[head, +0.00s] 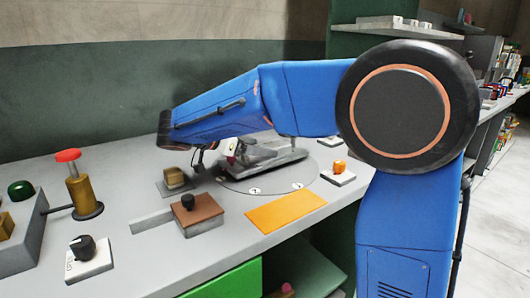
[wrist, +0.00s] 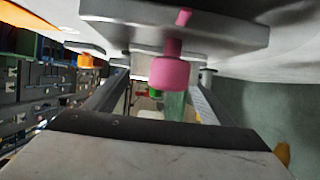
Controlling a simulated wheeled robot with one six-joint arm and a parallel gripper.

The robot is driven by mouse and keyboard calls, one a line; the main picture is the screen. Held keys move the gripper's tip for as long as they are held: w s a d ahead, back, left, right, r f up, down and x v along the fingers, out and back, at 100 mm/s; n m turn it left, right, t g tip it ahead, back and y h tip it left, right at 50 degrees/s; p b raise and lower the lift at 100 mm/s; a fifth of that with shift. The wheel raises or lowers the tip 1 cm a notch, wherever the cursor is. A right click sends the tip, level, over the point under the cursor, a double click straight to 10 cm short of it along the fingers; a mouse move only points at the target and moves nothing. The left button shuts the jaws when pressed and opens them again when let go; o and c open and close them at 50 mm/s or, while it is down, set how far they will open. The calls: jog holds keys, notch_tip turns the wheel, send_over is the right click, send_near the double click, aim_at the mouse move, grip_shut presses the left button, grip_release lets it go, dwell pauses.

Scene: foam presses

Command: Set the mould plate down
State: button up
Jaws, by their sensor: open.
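The grey mould plate (head: 285,160) lies at the round numbered disc (head: 312,181) in the head view; my arm partly hides it. In the wrist view the grey plate (wrist: 115,30) spans the top, with a pink knob (wrist: 170,73) on a thin stem. My gripper (wrist: 160,88) is open, its two fingers on either side of the pink knob with visible gaps. In the head view my gripper (head: 230,155) is small and partly hidden beside the plate. Whether a finger touches the knob is not clear.
A flat orange pad (head: 285,211) lies bare in front of the disc. A brown block with a black knob (head: 200,214), an orange button box (head: 339,172), a dial box (head: 88,258) and a red-topped brass post (head: 80,188) stand around on the grey bench (head: 150,262).

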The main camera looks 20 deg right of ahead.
jog(key=shift+w+d+f, duration=0.2)
jog(key=shift+d+f, duration=0.05)
jog(key=shift+d, duration=0.2)
jog(key=shift+c, duration=0.7)
jog(key=c, duration=1.5)
jog(key=shift+r, duration=0.15)
notch_tip(320, 180, up, 10)
jog(key=shift+f, duration=0.1)
